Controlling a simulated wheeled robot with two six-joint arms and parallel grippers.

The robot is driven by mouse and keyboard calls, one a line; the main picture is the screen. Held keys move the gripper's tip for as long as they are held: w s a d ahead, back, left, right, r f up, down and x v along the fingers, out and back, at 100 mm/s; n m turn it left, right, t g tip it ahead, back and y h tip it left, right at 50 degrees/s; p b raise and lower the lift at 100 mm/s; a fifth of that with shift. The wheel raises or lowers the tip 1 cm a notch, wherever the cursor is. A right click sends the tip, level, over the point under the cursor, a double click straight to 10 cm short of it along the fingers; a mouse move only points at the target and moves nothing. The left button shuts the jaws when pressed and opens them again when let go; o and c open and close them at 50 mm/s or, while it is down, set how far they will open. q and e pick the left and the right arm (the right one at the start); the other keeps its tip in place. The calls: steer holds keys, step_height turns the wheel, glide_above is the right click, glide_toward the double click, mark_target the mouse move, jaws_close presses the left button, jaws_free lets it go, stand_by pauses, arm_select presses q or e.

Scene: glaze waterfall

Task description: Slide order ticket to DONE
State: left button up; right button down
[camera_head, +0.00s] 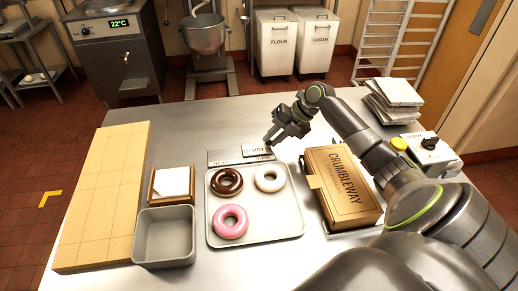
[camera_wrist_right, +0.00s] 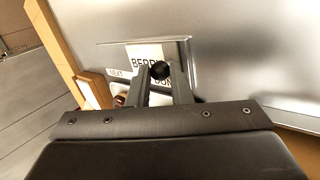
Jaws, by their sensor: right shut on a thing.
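The order ticket (camera_head: 254,149) is a small pale card, lettered BERRY in the wrist view (camera_wrist_right: 146,54). It stands on a grey ticket rail (camera_head: 218,155) behind the donut tray. The rail has a NEXT label (camera_wrist_right: 117,72) at its left and a DONE label to the right, partly hidden by my gripper. The ticket is on the DONE side, right of NEXT. My right gripper (camera_head: 270,140) is at the ticket's right end. In the wrist view its fingers (camera_wrist_right: 160,75) are shut on a round black knob (camera_wrist_right: 159,70) in front of the ticket. My left gripper is not seen.
A tray (camera_head: 270,231) holds brown, white and pink donuts. A Crumbleway box (camera_head: 343,187) stands right of it, under my right arm. A grey bin (camera_head: 165,238), a wooden napkin holder (camera_head: 155,187) and a wooden board (camera_head: 103,190) are at left. The table behind the rail is clear.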

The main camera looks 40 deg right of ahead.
steer(key=shift+s+d, duration=0.2)
steer(key=shift+d, duration=0.1)
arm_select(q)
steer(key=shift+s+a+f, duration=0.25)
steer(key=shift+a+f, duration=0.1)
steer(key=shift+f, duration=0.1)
arm_select(e)
steer(key=c, duration=1.7)
jaws_free()
steer(key=o, duration=0.4)
steer(key=shift+s+d, duration=0.1)
steer(key=shift+d, duration=0.1)
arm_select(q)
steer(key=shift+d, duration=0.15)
